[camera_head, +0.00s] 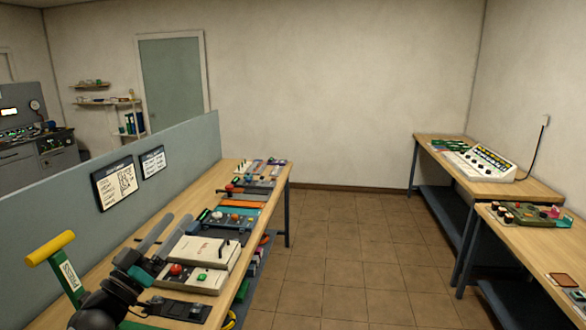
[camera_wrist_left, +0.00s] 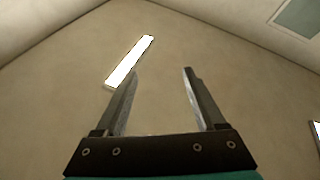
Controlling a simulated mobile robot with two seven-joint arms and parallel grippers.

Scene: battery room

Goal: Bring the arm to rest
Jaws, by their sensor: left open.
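My left gripper (camera_head: 177,219) is in the lower left of the head view, above the left workbench (camera_head: 208,190). Its two grey fingers point up and away, spread apart with nothing between them. In the left wrist view the fingers (camera_wrist_left: 160,72) also stand open and empty, against a plain wall or ceiling with a bright light strip (camera_wrist_left: 130,62). My right gripper is not in view.
A green post with a yellow handle (camera_head: 50,248) stands close left of my arm. A cream box with red and green buttons (camera_head: 197,262) and other devices crowd the left bench. A blue-grey partition (camera_head: 130,190) runs behind it. Tiled floor (camera_head: 340,250) is free before the right benches (camera_head: 530,230).

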